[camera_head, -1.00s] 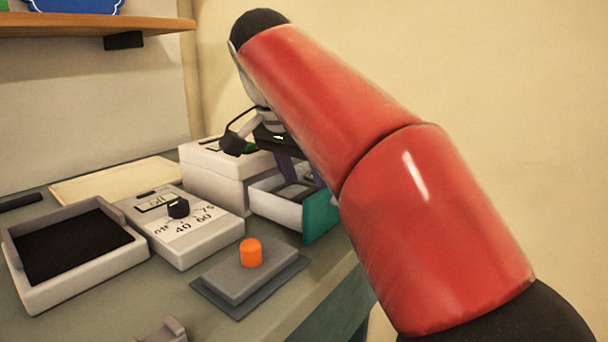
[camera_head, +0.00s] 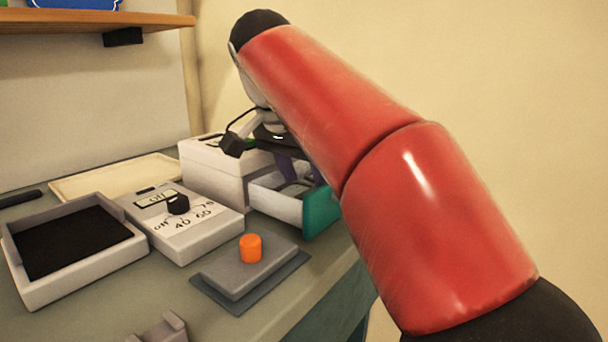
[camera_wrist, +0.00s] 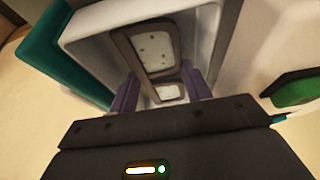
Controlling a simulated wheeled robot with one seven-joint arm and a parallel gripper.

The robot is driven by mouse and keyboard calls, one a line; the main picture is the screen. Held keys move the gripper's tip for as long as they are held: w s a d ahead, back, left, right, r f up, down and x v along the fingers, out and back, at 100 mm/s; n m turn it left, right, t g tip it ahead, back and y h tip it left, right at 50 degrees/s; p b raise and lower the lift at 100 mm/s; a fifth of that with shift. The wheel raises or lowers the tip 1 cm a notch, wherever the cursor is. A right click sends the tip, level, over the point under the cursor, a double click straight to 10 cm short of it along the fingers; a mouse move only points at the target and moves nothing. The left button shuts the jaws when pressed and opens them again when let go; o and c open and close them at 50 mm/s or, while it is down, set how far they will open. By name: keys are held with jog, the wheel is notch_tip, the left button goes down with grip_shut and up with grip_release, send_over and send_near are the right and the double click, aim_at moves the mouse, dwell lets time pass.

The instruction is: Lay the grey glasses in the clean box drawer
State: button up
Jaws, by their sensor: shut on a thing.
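The grey glasses (camera_wrist: 120,50) show in the wrist view as a grey-brown frame with pale, dark-speckled lenses. My gripper (camera_wrist: 160,90) is shut on them, with a purple finger at either side. The glasses are over or inside the open drawer; I cannot tell whether they touch its floor. The drawer (camera_head: 272,207) is white with a teal front (camera_head: 322,212), and its white wall (camera_wrist: 92,35) surrounds the glasses in the wrist view. It sticks out of the white box (camera_head: 212,181). In the head view my arm hides most of my gripper (camera_head: 296,170) and the glasses.
A grey block with an orange knob (camera_head: 250,248) stands in front of the drawer. A dial device (camera_head: 185,228) and a black-lined tray (camera_head: 75,245) are to the left. A green piece (camera_wrist: 294,91) is on the box top. A wooden shelf (camera_head: 80,22) hangs at upper left.

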dwell(0.4)
jog(key=o, duration=1.1)
jog(key=shift+o, duration=1)
notch_tip(320, 180, up, 3)
jog(key=p, duration=0.3)
jog(key=shift+r+p, duration=0.3)
jog(key=shift+r, duration=2.15)
